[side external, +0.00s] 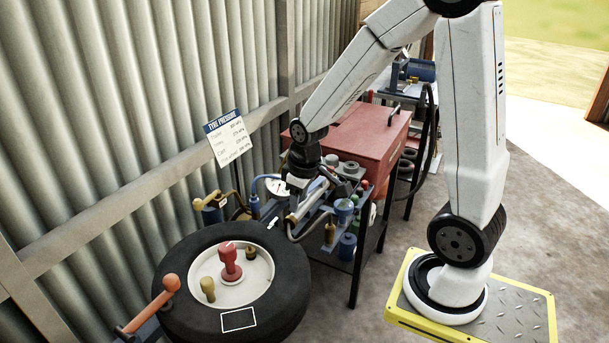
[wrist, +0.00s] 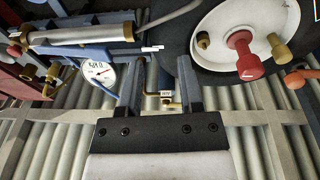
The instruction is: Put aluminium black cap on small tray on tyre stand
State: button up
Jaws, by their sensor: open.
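My gripper (wrist: 160,68) is open, with its two dark fingers apart in the wrist view and nothing held between them. In the side external view it hangs beside the tyre (side external: 285,283), over the front of the cart, close to a gauge. The tyre lies flat with a pale round dish (side external: 262,275) in its middle. On the dish stand a red knob-shaped piece (side external: 230,265), a brass knob-shaped piece (side external: 207,287) and a small dark brass piece (side external: 251,253). I cannot pick out the black aluminium cap or the small tray with certainty.
A white pressure gauge (wrist: 99,73) and pipes lie left of the fingers. The red tool chest (side external: 350,135) on the cart holds several cans and fittings below. An orange-ended handle (side external: 171,283) sticks up at the tyre's left. The corrugated wall (side external: 100,110) is close behind.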

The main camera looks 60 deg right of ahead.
jog(key=s+a, duration=0.4)
jog(key=a, duration=0.4)
jog(key=shift+s+a+f+m+t+y, duration=0.25)
jog(key=shift+s+a+m+t+y, duration=0.05)
jog(key=shift+a+m, duration=0.1)
